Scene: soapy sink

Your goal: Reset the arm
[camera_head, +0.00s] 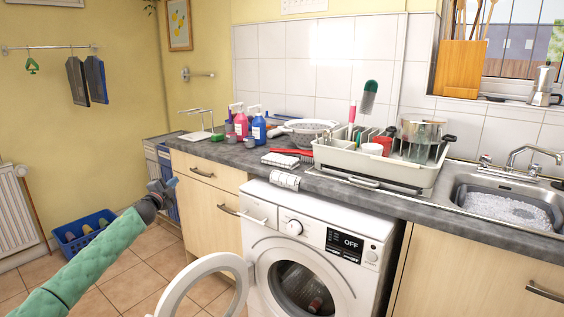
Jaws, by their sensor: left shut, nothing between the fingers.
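My left arm, in a green quilted sleeve, reaches in from the lower left of the head view. Its gripper (170,184) is small and dark at the arm's end. It is shut and holds nothing. It hangs in the air in front of the left end of the counter, apart from the counter in the picture. My right arm and gripper are not in view.
The grey counter (235,155) carries bottles, a colander and a dish rack (385,172). A sink (510,205) with suds is at right. The washing machine (330,222) has its round door (208,264) open. A blue basket (85,232) sits on the floor.

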